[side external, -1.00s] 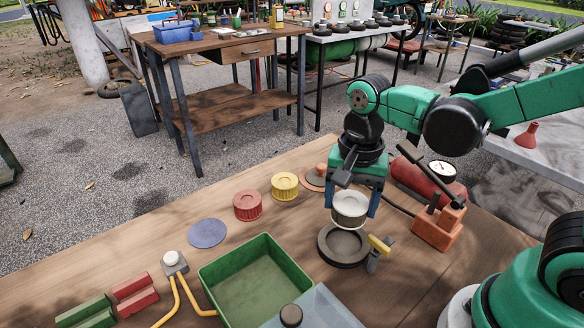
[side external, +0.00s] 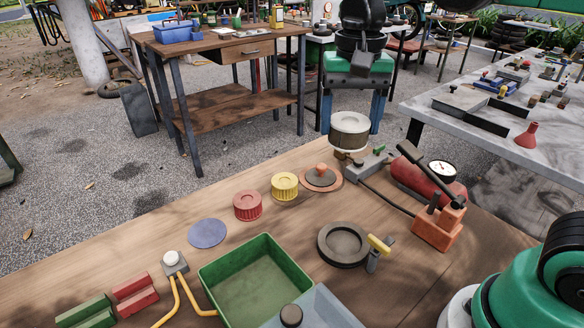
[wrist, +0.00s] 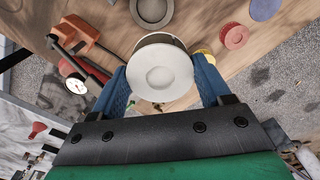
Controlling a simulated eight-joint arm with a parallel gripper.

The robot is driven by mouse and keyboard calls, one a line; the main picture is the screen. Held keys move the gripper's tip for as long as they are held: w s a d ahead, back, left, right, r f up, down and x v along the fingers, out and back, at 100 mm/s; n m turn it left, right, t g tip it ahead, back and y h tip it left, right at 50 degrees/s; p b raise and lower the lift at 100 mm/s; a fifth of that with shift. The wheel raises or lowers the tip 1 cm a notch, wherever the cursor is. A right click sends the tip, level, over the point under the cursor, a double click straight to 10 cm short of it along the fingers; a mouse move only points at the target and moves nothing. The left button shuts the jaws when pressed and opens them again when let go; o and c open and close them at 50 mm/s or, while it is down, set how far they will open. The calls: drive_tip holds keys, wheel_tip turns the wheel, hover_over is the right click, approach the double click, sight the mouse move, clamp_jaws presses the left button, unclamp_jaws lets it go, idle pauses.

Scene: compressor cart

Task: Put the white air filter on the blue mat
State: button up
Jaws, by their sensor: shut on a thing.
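In the wrist view the filter (wrist: 160,70) fills the space between the two fingers (wrist: 160,85). The blue mat (side external: 207,233) is a flat bare disc on the table, to the left of and below the filter in the side view. It also shows at the top right of the wrist view (wrist: 265,8).
A red filter (side external: 248,206) and a yellow filter (side external: 285,187) stand between the mat and my gripper.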

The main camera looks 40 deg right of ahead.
drive_tip(key=w+d+f+n, duration=0.2)
drive_tip(key=w+f+n, duration=0.1)
drive_tip(key=w+n, duration=0.3)
wheel_tip(320, 180, up, 4)
drive_tip(key=m, duration=0.8)
hover_over(343, 245)
drive_tip(key=w, duration=0.1)
drive_tip(key=shift+d+f, duration=0.15)
drive_tip(key=shift+f, duration=0.05)
drive_tip(key=shift+s+r+m, duration=0.15)
drive_tip(key=shift+s+m, duration=0.35)
drive_tip(key=shift+m, duration=0.4)
wheel_tip(343, 245, down, 20)
drive_tip(key=shift+r, duration=0.2)
drive_tip(key=shift+f, duration=0.15)
drive_tip(key=o, duration=1.2)
